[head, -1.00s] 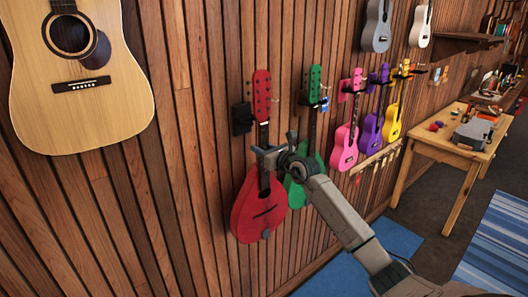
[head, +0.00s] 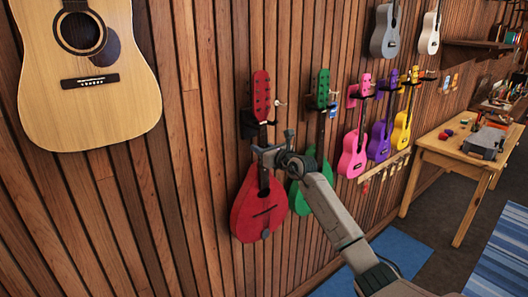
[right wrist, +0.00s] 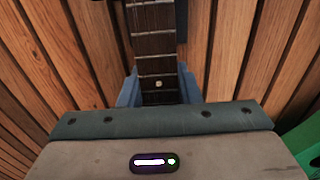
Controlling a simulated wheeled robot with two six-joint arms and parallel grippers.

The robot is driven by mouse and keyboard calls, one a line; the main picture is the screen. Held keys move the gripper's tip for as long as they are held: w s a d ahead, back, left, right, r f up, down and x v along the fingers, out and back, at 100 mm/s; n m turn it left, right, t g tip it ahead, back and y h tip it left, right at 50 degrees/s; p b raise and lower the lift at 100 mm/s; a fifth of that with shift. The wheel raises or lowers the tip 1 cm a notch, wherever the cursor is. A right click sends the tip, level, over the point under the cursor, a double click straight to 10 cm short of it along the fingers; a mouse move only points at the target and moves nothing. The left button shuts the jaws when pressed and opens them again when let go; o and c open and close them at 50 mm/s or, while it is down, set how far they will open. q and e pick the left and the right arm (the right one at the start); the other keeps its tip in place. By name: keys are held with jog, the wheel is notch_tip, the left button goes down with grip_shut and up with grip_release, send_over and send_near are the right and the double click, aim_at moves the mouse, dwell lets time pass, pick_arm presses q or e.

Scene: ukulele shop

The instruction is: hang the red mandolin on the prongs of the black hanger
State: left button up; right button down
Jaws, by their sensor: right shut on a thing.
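The red mandolin (head: 258,212) hangs upright close to the wood-slat wall, headstock up. The black hanger (head: 247,124) is fixed to the wall just behind and left of its upper neck. The mandolin's headstock covers part of the hanger, so I cannot tell whether the neck sits between the prongs. My right gripper (head: 265,156) is shut on the mandolin's neck, below the hanger. In the right wrist view the fretted neck (right wrist: 156,45) runs between my two fingers (right wrist: 158,90). My left gripper is not in view.
A green mandolin (head: 308,190) hangs just right, close to my right arm. Pink (head: 352,155), purple (head: 379,140) and yellow (head: 402,130) ukuleles hang beyond it. A large acoustic guitar (head: 100,110) is at upper left. A wooden workbench (head: 448,150) stands at right.

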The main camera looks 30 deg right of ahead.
jog(key=shift+w+r, duration=0.15)
jog(key=shift+r, duration=0.05)
jog(key=shift+f+b, duration=0.6)
jog(key=shift+f, duration=0.35)
dwell(0.4)
jog(key=c, duration=1.2)
grip_release()
jog(key=shift+o, duration=1.2)
jog(key=shift+a+r, duration=0.1)
jog(key=shift+f, duration=0.25)
jog(key=shift+s+r, duration=0.1)
jog(key=shift+s, duration=0.1)
